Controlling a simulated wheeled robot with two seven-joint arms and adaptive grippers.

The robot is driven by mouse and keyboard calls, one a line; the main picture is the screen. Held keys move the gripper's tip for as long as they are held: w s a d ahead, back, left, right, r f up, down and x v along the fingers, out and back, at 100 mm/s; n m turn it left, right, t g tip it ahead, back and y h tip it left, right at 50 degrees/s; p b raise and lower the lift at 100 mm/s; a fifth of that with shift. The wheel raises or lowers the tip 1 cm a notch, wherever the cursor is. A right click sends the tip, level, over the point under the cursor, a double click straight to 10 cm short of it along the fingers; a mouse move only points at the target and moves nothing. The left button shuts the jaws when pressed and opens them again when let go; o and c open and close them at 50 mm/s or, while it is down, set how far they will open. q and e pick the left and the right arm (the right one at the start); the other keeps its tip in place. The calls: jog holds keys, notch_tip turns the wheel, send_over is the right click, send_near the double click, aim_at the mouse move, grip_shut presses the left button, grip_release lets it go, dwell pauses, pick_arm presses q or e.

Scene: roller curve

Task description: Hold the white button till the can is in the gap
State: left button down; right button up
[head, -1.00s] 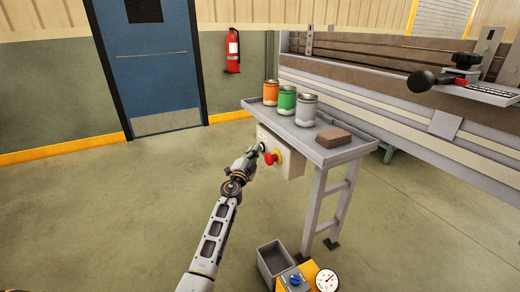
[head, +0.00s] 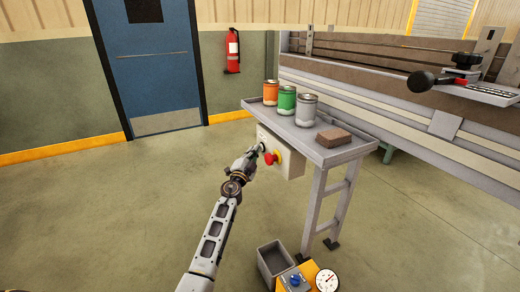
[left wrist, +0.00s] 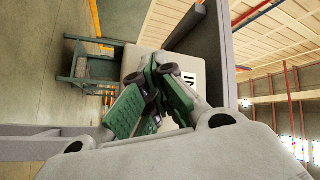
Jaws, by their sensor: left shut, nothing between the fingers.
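My left gripper (head: 256,151) is shut and empty. Its fingertips are at the left part of the control box (head: 292,165) on the table's near side. The white button is not clearly visible; the fingertips seem to cover it, and I cannot tell whether it is pressed in. In the left wrist view the closed green fingers (left wrist: 150,100) point at the pale box face. An orange can (head: 271,93), a green can (head: 287,101) and a grey can (head: 306,111) stand upright in a row on the grey table (head: 345,150). I cannot make out which place is the gap.
A brown block (head: 333,138) lies on the table. A grey bin (head: 274,260) and a yellow unit with a gauge (head: 326,280) are below. A long conveyor-like frame (head: 400,105) stands behind.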

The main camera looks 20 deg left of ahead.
pick_arm(q)
jog(key=shift+s+a, duration=0.1)
jog(key=shift+s, duration=0.05)
jog(key=shift+s+a+p, duration=0.3)
jog(key=shift+s+a, duration=0.1)
jog(key=shift+s, duration=0.1)
jog(key=shift+a, duration=0.1)
jog(key=shift+s+a+p, duration=0.6)
jog(key=shift+s+a, duration=1)
jog(key=shift+s, duration=0.25)
dwell(0.6)
